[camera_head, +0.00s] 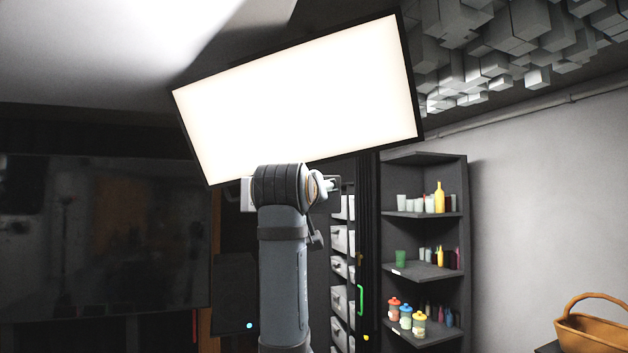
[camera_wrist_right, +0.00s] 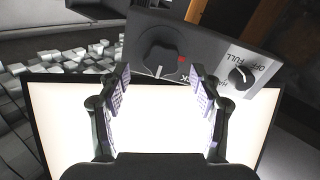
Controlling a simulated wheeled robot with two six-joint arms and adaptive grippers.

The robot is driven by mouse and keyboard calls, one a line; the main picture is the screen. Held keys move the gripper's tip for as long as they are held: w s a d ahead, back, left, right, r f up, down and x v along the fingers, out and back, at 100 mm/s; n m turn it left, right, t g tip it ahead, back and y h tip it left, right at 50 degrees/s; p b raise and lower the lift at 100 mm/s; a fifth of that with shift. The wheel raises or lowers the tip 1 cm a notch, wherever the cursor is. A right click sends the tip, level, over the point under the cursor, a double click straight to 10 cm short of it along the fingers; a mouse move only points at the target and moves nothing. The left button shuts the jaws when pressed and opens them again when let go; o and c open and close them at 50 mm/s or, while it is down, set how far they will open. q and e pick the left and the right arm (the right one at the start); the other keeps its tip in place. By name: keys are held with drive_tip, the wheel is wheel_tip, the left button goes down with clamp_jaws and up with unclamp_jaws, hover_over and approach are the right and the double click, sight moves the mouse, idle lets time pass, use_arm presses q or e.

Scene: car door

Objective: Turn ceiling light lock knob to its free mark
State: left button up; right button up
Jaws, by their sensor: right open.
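The ceiling light (camera_head: 300,95) is a bright, tilted rectangular panel, and its glowing face (camera_wrist_right: 150,130) also fills much of the right wrist view. The lock knob (camera_wrist_right: 160,52) is black and round with a white pointer line pointing down in the picture. It sits on a dark control plate (camera_wrist_right: 215,50), with a red mark (camera_wrist_right: 183,59) just right of it. Lettering below the knob is mostly hidden; only a "K" shows. My right gripper (camera_wrist_right: 160,82) is open and empty, its fingers either side below the knob, apart from it. In the head view my raised arm hides the gripper. My left gripper is out of view.
A smaller knob (camera_wrist_right: 239,75) with OFF and FULL labels sits right of the lock knob, close to the right finger. A corner shelf (camera_head: 425,215) with bottles stands behind at right. A basket (camera_head: 595,330) is at lower right. A dark glass panel (camera_head: 100,230) fills the left.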

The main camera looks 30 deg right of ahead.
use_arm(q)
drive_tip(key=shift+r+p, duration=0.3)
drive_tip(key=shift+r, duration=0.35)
use_arm(e)
drive_tip(key=shift+x, duration=1.15)
drive_tip(key=shift+a, duration=0.15)
drive_tip(key=shift+c, duration=0.4)
drive_tip(key=c, duration=1.1)
